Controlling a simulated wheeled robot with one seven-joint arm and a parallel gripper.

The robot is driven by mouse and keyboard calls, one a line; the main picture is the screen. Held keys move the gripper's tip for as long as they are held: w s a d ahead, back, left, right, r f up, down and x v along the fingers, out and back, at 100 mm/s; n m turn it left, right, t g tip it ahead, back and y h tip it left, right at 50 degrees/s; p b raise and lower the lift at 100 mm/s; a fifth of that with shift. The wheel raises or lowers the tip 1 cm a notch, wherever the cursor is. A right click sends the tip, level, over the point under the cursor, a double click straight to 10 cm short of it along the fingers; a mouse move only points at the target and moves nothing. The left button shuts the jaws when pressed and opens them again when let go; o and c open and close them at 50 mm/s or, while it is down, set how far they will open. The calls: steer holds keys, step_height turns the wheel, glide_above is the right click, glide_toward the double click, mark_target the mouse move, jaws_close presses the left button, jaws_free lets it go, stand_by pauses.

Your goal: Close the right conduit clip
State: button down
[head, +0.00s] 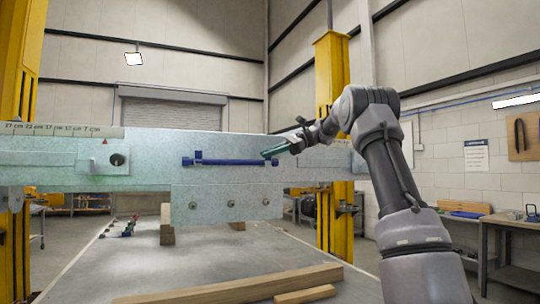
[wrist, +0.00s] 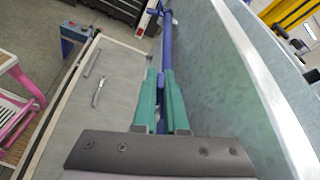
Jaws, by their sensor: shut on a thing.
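A blue conduit (head: 230,162) runs level along the face of the pale trailer frame (head: 150,180). The left clip (head: 198,156) has a part standing up above the conduit. My gripper (head: 271,152) is at the conduit's right end, its green fingers pointing left. In the wrist view my gripper (wrist: 161,95) has its green fingers on either side of a narrow blue part, the right conduit clip (wrist: 161,84), and is shut on it. The conduit (wrist: 166,45) extends beyond the fingertips. The fingers hide much of the right clip, so its exact position cannot be told.
The frame's face (wrist: 225,80) is close to the right of my fingers. A grey table (head: 220,262) below bears wooden beams (head: 235,285) and small tools (head: 125,228). Yellow posts (head: 332,90) stand behind. The space left of the gripper in the wrist view is open.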

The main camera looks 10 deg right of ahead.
steer(key=shift+w+a+m+g, duration=0.1)
steer(key=shift+w+m+g, duration=0.3)
steer(key=shift+m+g, duration=0.45)
steer(key=shift+r+m, duration=0.1)
steer(key=shift+m, duration=0.15)
steer(key=c, duration=1)
jaws_free()
steer(key=shift+o, duration=0.2)
steer(key=v, duration=1.1)
steer(key=shift+r, duration=0.15)
steer(key=shift+a, duration=0.2)
